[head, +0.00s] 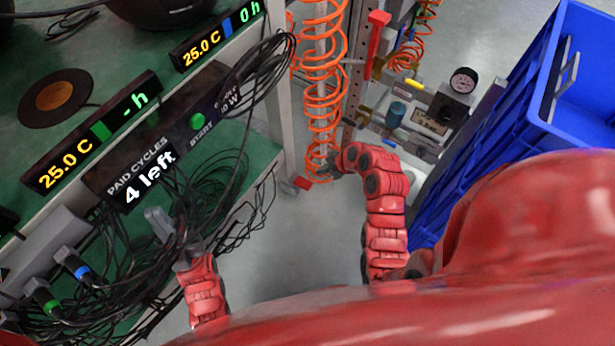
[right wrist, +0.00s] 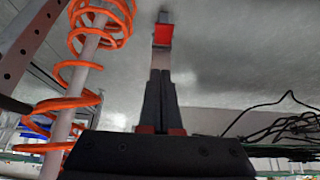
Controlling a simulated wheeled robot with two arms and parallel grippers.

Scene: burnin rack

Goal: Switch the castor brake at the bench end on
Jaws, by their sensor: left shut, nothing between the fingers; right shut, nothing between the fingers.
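A small red pedal, which looks like the castor brake (head: 303,183), sits low at the foot of the pale bench leg (head: 283,120). In the right wrist view the red pedal (right wrist: 162,35) shows just beyond the fingertips; I cannot tell whether they touch it or whether it is on or off. My right gripper (right wrist: 160,78) is shut and empty, pointing at it. In the head view my right gripper (head: 328,168) is right of the pedal, partly behind orange coils. My left gripper (head: 160,222) is shut and empty, in front of the bench cables.
Orange coiled hose (head: 322,90) hangs close by my right gripper. Loose black cables (head: 215,190) hang along the green bench (head: 245,165). A blue crate (head: 480,150) stands at the right. A red-handled upright (head: 375,45) stands behind. Grey floor (head: 290,250) between is clear.

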